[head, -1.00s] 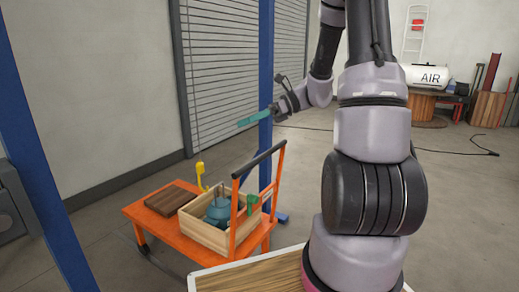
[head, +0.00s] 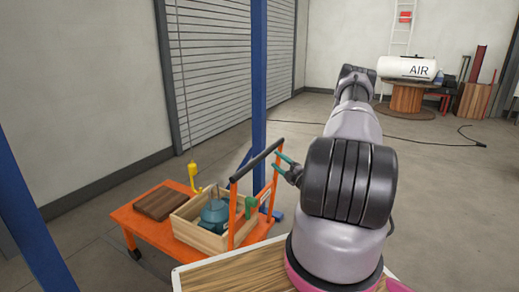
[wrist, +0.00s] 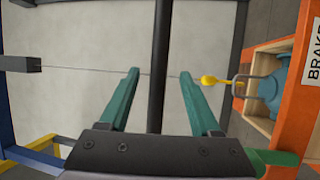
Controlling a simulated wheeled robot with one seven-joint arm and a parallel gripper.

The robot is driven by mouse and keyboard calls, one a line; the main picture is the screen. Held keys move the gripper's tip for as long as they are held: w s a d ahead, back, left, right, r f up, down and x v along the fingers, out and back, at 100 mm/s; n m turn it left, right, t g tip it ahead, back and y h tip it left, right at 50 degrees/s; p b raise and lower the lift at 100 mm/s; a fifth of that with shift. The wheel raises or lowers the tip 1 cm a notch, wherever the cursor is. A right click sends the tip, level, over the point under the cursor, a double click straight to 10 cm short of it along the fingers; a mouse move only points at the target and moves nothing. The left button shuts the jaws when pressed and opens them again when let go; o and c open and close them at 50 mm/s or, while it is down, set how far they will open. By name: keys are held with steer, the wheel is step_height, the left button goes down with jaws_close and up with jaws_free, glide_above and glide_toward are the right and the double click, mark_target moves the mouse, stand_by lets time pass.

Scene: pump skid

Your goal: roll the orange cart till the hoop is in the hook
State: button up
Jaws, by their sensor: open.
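The orange cart (head: 160,238) stands at lower left with a black push handle (head: 258,160) on orange posts. On it, a wooden crate (head: 198,238) holds a teal pump (head: 214,214). A grey hoop tops the pump, clearer in the wrist view (wrist: 240,84). The yellow hook (head: 194,176) hangs on a thin line near the pump; in the wrist view it (wrist: 214,80) appears close beside the hoop. Whether they touch, I cannot tell. My gripper (head: 283,163) is open at the handle's right end. In the wrist view, the black bar (wrist: 161,60) runs between its green fingers (wrist: 158,78); contact is unclear.
A brown board (head: 160,202) lies on the cart's left end. A green lever (head: 250,203) sits by the handle post, near a "BRAKE" label (wrist: 314,65). Blue posts (head: 259,90) stand behind and at left (head: 30,215).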

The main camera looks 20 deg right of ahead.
steer(key=x, duration=1)
steer(key=shift+w, duration=0.3)
steer(key=shift+a+r, duration=0.1)
steer(key=shift+a, duration=0.1)
jaws_close()
stand_by(0.8)
